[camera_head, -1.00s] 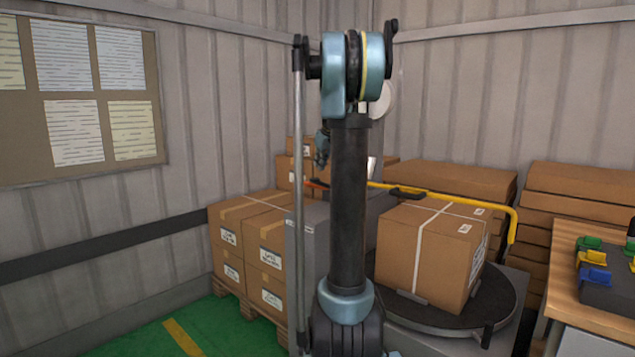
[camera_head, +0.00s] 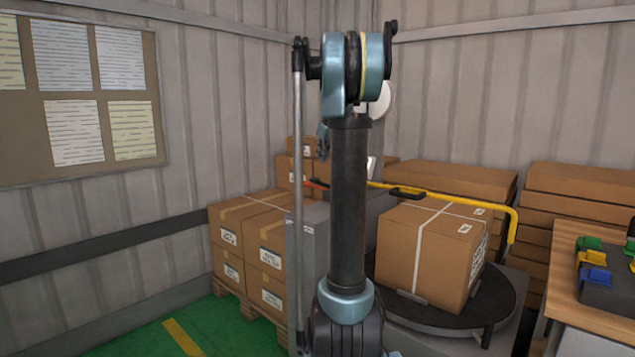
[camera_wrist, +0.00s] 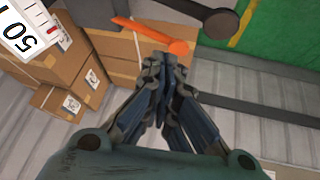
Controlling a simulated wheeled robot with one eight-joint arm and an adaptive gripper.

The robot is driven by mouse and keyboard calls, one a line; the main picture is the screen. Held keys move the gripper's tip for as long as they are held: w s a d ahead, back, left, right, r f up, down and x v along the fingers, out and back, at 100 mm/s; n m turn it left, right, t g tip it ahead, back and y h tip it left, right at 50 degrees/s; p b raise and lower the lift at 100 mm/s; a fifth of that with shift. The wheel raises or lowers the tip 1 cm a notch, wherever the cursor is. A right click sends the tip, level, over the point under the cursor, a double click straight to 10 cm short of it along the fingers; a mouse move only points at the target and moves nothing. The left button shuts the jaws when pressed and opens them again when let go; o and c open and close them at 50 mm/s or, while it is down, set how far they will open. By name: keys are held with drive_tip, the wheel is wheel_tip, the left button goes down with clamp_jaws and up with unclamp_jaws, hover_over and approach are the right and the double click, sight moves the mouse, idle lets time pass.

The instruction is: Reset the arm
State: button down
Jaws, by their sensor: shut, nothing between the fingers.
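My arm stands raised in the middle of the head view, with its upper joint high in front of the corrugated walls. My gripper (camera_wrist: 164,68) shows in the wrist view with its fingers together and nothing between them. In the head view most of it is hidden behind my arm. In the wrist view an orange handle (camera_wrist: 150,34) lies beyond the fingertips; I cannot tell its distance from them.
A taped carton (camera_head: 430,252) sits on a black turntable (camera_head: 400,315) at right, below a yellow bar (camera_head: 465,201). Stacked boxes (camera_head: 245,225) stand on a pallet at left. A wooden table (camera_head: 590,312) is far right. A dial (camera_wrist: 22,25) shows in the wrist view.

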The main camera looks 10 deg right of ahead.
drive_tip(key=s+a+f+m+g, duration=0.1)
drive_tip(key=s+a+f, duration=0.25)
drive_tip(key=s, duration=0.55)
drive_tip(key=s+a+f+m, duration=0.1)
drive_tip(key=s+a+f, duration=0.25)
drive_tip(key=s, duration=0.55)
drive_tip(key=s+a+f+g, duration=0.1)
drive_tip(key=s+a+f, duration=0.25)
drive_tip(key=s, duration=0.55)
drive_tip(key=s+a+f+m+g+h, duration=0.1)
drive_tip(key=s+a+f+m, duration=0.1)
drive_tip(key=s+f, duration=1.7)
drive_tip(key=s+m, duration=0.1)
drive_tip(key=s, duration=0.3)
drive_tip(key=shift+s+f+g, duration=0.15)
drive_tip(key=shift+f+g, duration=0.05)
drive_tip(key=shift+g, duration=0.2)
drive_tip(key=shift+a, duration=0.1)
